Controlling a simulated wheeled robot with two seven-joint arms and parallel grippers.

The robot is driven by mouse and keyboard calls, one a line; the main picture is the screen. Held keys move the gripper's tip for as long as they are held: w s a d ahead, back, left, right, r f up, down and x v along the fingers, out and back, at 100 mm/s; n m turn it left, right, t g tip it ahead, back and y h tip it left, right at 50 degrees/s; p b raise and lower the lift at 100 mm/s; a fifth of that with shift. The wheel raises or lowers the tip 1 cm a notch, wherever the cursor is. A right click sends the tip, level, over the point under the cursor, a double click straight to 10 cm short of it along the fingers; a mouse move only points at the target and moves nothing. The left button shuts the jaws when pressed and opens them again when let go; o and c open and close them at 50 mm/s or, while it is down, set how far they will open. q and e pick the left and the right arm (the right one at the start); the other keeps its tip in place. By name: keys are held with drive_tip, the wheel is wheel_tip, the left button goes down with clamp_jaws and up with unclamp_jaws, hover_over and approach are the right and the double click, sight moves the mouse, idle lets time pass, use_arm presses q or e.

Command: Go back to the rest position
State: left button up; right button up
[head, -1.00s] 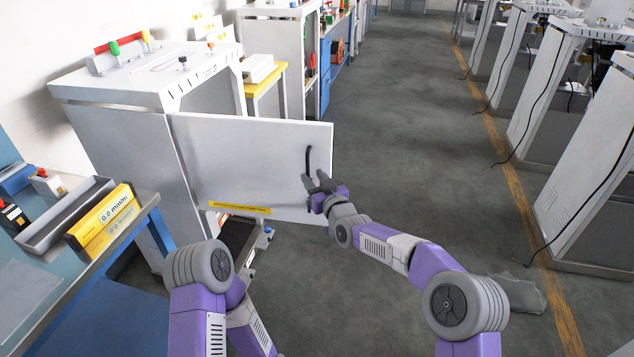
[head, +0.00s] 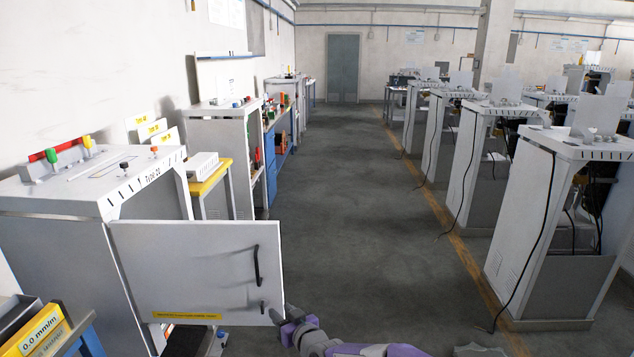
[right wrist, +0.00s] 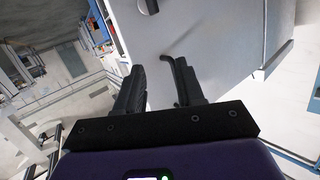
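My right gripper (head: 285,316) is at the lower right corner of the open white cabinet door (head: 195,265), below its curved black handle (head: 257,266). In the right wrist view the two dark fingers (right wrist: 158,85) are spread apart with nothing held between them. A black hook-shaped handle (right wrist: 170,48) shows beyond the fingertips, close to the right-hand finger; whether they touch is unclear. My left gripper and arm are out of view.
The white cabinet (head: 70,245) stands at the left, its door swung out toward the aisle. A yellow box (head: 35,332) is at the lower left. The grey floor (head: 350,210) is clear down the middle. White cabinets with hanging cables (head: 550,220) line the right.

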drive_tip(key=s+d+f+m+g+h+p, duration=0.1)
drive_tip(key=s+d+f+m+g+h, duration=0.15)
drive_tip(key=s+d+f, duration=0.6)
drive_tip(key=s+d+f+m+g+h+p, duration=0.15)
drive_tip(key=s+d+f+g, duration=0.35)
drive_tip(key=f, duration=0.6)
drive_tip(key=s+d+f+m+g, duration=0.1)
drive_tip(key=s+d, duration=0.1)
drive_tip(key=s, duration=0.6)
drive_tip(key=s+d+f+m+g+p, duration=0.1)
drive_tip(key=s+d+f+m+g, duration=0.1)
drive_tip(key=s, duration=0.7)
drive_tip(key=s+d+f+m+g+h, duration=0.1)
drive_tip(key=s+d+f+m, duration=0.1)
drive_tip(key=s, duration=0.6)
drive_tip(key=shift+s+d+f+p, duration=0.25)
drive_tip(key=shift+d+p, duration=0.1)
drive_tip(key=shift+d, duration=0.35)
